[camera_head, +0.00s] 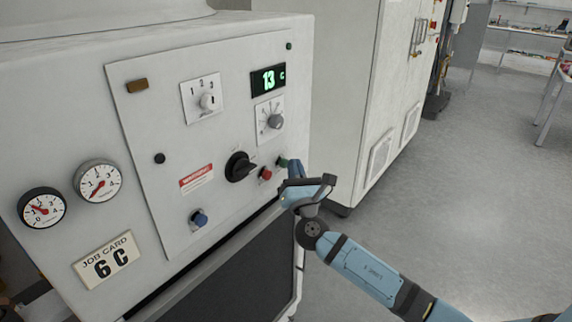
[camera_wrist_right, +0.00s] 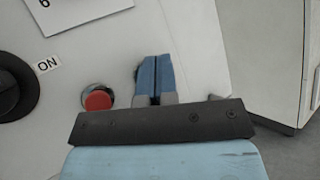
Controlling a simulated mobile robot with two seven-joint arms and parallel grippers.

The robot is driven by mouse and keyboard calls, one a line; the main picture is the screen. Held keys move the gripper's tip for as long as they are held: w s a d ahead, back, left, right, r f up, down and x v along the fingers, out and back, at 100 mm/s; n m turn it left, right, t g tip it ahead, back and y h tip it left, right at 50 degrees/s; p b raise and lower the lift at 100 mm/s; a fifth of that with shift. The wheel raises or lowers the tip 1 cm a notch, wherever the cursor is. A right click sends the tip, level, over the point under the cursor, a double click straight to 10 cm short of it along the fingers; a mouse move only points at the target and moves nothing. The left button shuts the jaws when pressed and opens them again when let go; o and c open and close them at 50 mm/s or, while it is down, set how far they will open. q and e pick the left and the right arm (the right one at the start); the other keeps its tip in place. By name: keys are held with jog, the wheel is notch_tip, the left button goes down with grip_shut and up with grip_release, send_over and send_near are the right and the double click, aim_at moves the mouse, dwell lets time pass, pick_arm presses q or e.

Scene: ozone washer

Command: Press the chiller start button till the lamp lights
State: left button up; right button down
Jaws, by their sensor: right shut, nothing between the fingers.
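The chiller's white control panel (camera_head: 225,130) fills the left half of the head view. A green button (camera_head: 282,162) sits at its lower right, beside a red button (camera_head: 265,174), also in the right wrist view (camera_wrist_right: 98,100). My right gripper (camera_head: 294,166) is shut and empty, its blue fingertips (camera_wrist_right: 155,62) at the green button. An amber-brown lamp (camera_head: 137,86) at the panel's upper left looks unlit. My left gripper is not in view.
A black rotary switch (camera_head: 240,167) is left of the red button. A blue knob (camera_head: 199,218), selector dials, a green "13" display (camera_head: 268,78) and two gauges (camera_head: 98,181) also protrude or show. A white cabinet (camera_head: 355,90) stands behind. Floor (camera_head: 470,170) to the right is clear.

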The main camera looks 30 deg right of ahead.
jog(key=shift+w+a, duration=0.15)
jog(key=shift+w, duration=0.15)
jog(key=shift+s, duration=0.1)
dwell(0.4)
jog(key=shift+s+d, duration=0.35)
jog(key=shift+s, duration=0.4)
jog(key=s, duration=0.1)
jog(key=s+d, duration=0.1)
jog(key=s, duration=0.1)
jog(key=s+d, duration=0.1)
jog(key=shift+s, duration=0.3)
dwell(0.7)
